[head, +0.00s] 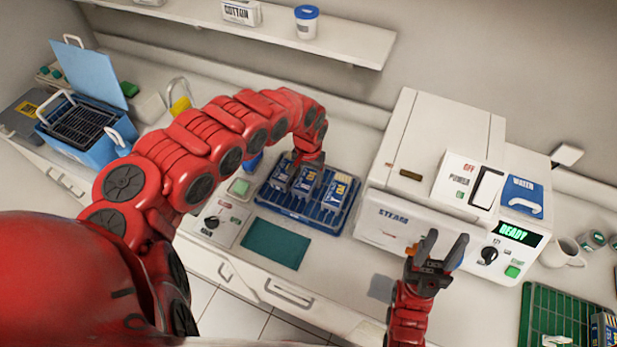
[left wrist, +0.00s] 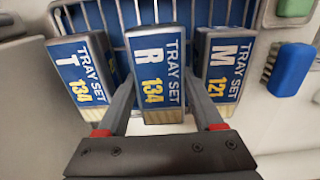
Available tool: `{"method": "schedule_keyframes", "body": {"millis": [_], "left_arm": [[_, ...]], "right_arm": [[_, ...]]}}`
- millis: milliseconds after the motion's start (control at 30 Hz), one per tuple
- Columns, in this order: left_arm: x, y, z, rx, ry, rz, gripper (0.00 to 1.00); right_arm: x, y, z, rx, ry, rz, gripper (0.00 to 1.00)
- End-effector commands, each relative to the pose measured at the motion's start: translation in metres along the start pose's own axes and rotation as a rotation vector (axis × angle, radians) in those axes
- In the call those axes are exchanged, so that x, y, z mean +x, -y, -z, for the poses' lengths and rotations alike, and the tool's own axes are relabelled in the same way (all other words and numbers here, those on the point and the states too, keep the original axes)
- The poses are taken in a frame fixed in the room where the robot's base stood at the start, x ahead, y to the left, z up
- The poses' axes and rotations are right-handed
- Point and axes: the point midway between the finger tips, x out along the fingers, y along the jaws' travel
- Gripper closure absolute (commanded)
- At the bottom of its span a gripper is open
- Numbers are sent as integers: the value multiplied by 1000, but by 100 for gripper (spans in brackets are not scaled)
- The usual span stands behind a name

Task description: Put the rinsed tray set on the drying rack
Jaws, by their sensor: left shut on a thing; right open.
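Three blue-and-grey tray sets stand side by side in a blue wire rack (head: 292,213) at mid-counter, below my left gripper (head: 309,164). In the left wrist view they read T 134 (left wrist: 83,71), R 134 (left wrist: 157,62) and M 121 (left wrist: 222,72), with the blue rack (left wrist: 118,14) behind them. My left gripper (left wrist: 160,106) is shut on the middle one, R 134, a finger on each side. It is still among the others at the rack. My right gripper (head: 440,258) is open and empty, in front of the white steam machine.
A green rack (head: 548,315) lies at the far right, with a blue tray set (head: 604,330) at its edge. The white steam machine (head: 395,205) with a lit READY display stands right of the blue rack. A teal mat (head: 276,245) lies in front; a blue open box (head: 85,135) stands left.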

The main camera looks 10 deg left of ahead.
Motion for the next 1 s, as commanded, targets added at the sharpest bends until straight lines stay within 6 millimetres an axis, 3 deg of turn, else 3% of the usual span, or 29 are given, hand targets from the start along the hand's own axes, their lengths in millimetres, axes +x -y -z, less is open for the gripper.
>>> {"method": "schedule_keyframes", "body": {"millis": [467,500,567,1000], "left_arm": [[13,0,0,1,-2,1,100],[14,0,0,1,-2,1,30],[12,0,0,1,-2,1,19],[4,1,1,1,-3,3,19]], "right_arm": [[-1,0,0,0,0,0,54],[-1,0,0,0,0,0,54],[0,0,0,0,0,0,54],[-1,0,0,0,0,0,54]]}}
